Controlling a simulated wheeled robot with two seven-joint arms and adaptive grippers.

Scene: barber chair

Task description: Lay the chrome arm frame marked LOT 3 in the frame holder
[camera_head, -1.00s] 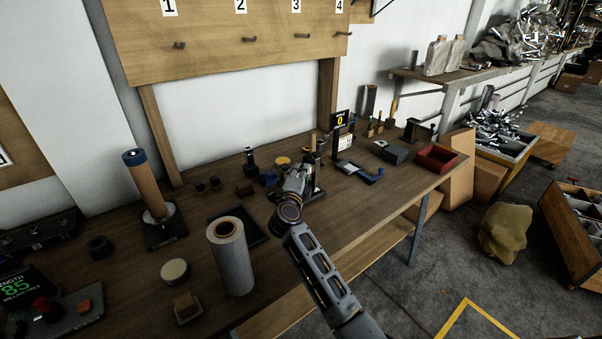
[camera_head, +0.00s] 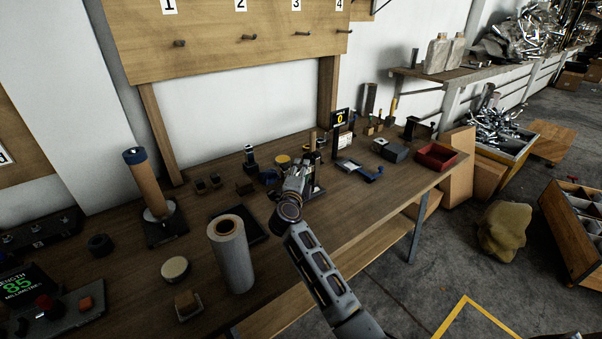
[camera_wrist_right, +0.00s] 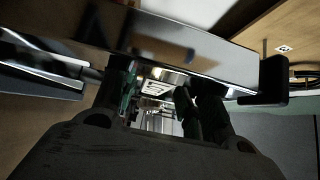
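My right gripper (camera_head: 296,180) is over the middle of the bench, seen small and from behind in the head view. In the right wrist view its two dark fingers (camera_wrist_right: 158,92) stand apart. A wide, mirror-like chrome bar (camera_wrist_right: 190,52) crosses at the fingertips, and another chrome piece (camera_wrist_right: 40,72) shows at the left. A white-marked patch shows between the fingers. I cannot tell whether the fingers grip the chrome. No LOT 3 mark is readable. A dark stand partly hidden beside the gripper could be the frame holder, but I cannot tell. My left gripper is not in view.
Bare bench lies right of my arm.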

